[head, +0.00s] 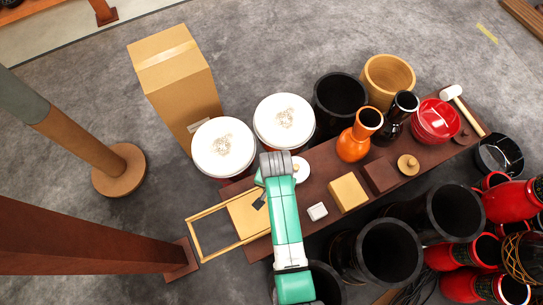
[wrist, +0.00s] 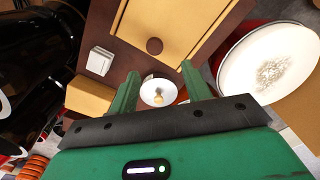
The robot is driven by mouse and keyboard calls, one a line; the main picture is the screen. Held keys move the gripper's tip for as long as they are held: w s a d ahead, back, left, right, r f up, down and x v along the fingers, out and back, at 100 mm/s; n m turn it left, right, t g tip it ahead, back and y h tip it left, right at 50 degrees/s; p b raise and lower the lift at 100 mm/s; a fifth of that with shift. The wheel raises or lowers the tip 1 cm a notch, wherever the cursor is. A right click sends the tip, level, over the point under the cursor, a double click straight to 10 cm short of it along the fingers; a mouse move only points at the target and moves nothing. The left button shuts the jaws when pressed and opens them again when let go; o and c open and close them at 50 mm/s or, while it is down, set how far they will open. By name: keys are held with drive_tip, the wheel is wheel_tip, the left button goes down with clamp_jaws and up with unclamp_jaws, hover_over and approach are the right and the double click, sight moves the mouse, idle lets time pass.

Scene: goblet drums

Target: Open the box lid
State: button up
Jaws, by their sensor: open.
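My gripper (wrist: 159,74) is open, its two green fingers apart with nothing between them in contact. A round white lidded container with a small knob (wrist: 158,91) shows between and beyond the fingers; it also shows beside my arm in the head view (head: 300,170). Other box-like things on the dark bench are a yellow block-shaped box (head: 348,192), a dark red box (head: 380,175) and a small white box (head: 317,211). Which one the task means is not clear. In the head view my arm hides most of the gripper.
A light wooden frame (head: 191,235) lies at the bench's left end. White-topped drums (head: 222,147) stand behind the bench (head: 315,186), near a tall cardboard box (head: 170,60). An orange vase (head: 355,143) and red bowls (head: 436,120) stand rightward. Black drums (head: 390,252) crowd the front.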

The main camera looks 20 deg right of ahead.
drive_tip(key=shift+s+f, duration=0.15)
drive_tip(key=shift+s, duration=0.05)
drive_tip(key=f+b, duration=0.1)
drive_tip(key=f, duration=0.1)
drive_tip(key=f+b, duration=0.1)
drive_tip(key=f, duration=0.1)
drive_tip(key=s+f+b, duration=0.1)
drive_tip(key=f, duration=0.1)
drive_tip(key=shift+f, duration=0.35)
drive_tip(key=shift+w+f+b, duration=0.1)
drive_tip(key=shift+f+b, duration=0.3)
drive_tip(key=shift+f, duration=0.15)
clamp_jaws()
